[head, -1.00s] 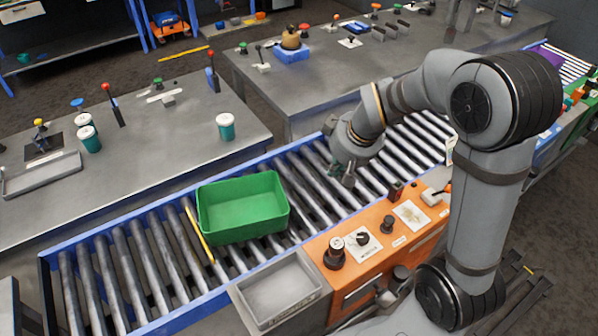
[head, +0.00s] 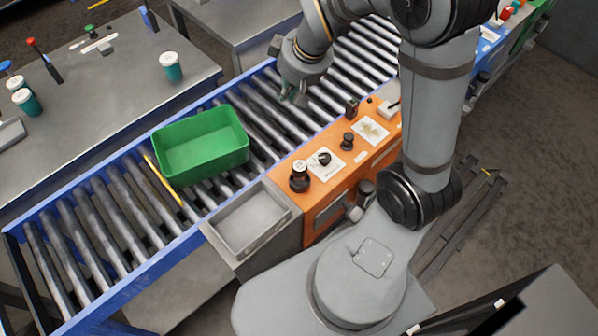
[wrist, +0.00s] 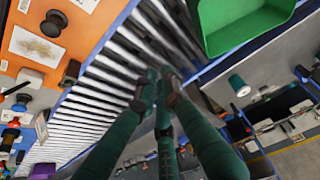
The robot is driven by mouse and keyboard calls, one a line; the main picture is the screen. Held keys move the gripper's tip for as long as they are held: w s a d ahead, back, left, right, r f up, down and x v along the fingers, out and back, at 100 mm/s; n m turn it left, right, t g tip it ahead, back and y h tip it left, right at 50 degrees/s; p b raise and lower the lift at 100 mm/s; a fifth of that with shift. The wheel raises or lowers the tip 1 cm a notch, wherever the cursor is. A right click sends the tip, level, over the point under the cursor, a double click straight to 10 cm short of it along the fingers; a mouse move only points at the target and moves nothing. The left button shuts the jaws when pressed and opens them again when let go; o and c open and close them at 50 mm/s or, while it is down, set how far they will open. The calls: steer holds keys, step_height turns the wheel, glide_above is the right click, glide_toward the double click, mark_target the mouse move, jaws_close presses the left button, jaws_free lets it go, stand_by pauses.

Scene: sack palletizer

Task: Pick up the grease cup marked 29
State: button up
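Three teal cups with white lids stand on the grey table at the left in the head view: one near its right edge (head: 172,66) and two at the far left, a nearer one (head: 26,102) and one behind it (head: 15,84). Their markings are too small to read, so I cannot tell which is 29. One teal cup (wrist: 239,85) shows in the wrist view. My gripper (head: 297,98) hangs over the roller conveyor, right of the cups and apart from them. In the wrist view its dark green fingers (wrist: 160,78) converge with nothing visible between the tips.
A green bin (head: 200,165) sits on the roller conveyor (head: 105,215), with a yellow strip beside it. An orange control panel (head: 325,185) with knobs and a grey tray (head: 250,220) border the conveyor's near side. Upright levers (head: 45,62) stand on the cup table.

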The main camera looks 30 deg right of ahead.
steer(key=o, duration=1)
